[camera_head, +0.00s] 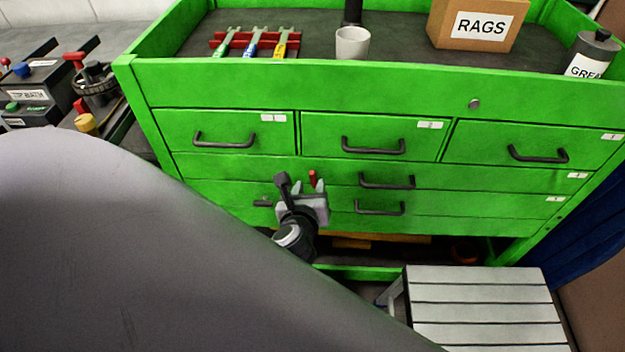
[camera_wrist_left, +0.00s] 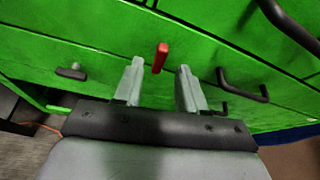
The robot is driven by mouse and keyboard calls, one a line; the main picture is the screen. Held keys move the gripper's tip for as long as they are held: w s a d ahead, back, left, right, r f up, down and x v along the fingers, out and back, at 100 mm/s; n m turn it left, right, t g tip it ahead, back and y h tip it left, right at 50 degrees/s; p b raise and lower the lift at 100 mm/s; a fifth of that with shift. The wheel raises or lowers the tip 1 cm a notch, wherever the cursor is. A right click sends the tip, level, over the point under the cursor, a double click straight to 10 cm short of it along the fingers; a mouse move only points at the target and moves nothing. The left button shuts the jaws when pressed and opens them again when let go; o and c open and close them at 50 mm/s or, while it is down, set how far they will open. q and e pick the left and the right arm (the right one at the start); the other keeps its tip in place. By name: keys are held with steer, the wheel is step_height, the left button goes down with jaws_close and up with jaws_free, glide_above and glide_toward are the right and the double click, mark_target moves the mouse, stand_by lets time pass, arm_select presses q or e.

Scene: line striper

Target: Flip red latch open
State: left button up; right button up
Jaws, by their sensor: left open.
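The red latch (camera_head: 313,179) is a small red lever on the front of the green tool chest (camera_head: 300,85), at the level of the lower wide drawers. In the left wrist view the red latch (camera_wrist_left: 160,57) stands roughly upright, tilted slightly, between and just beyond the fingertips. My left gripper (camera_head: 312,190) is in front of the chest, close to the latch. In the left wrist view its two fingers (camera_wrist_left: 159,72) are apart with nothing held between them. I cannot tell whether either finger touches the latch. My right gripper does not show.
Black drawer handles (camera_head: 387,181) stick out right of the latch; a small dark knob (camera_wrist_left: 72,72) is to its left. A grey slatted step stool (camera_head: 485,305) stands at lower right. A cup (camera_head: 352,43) and a rags box (camera_head: 478,24) are on top.

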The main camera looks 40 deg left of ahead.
mark_target(313, 179)
arm_select(q)
steer(key=shift+x, duration=2.05)
jaws_close()
steer(key=shift+r+m+p, duration=0.15)
steer(key=shift+m+p, duration=0.15)
steer(key=shift+p, duration=0.15)
steer(key=shift+d+m+g+y+p, duration=0.1)
steer(key=shift+m+g+y+p, duration=0.3)
steer(key=shift+m+y+p, duration=0.15)
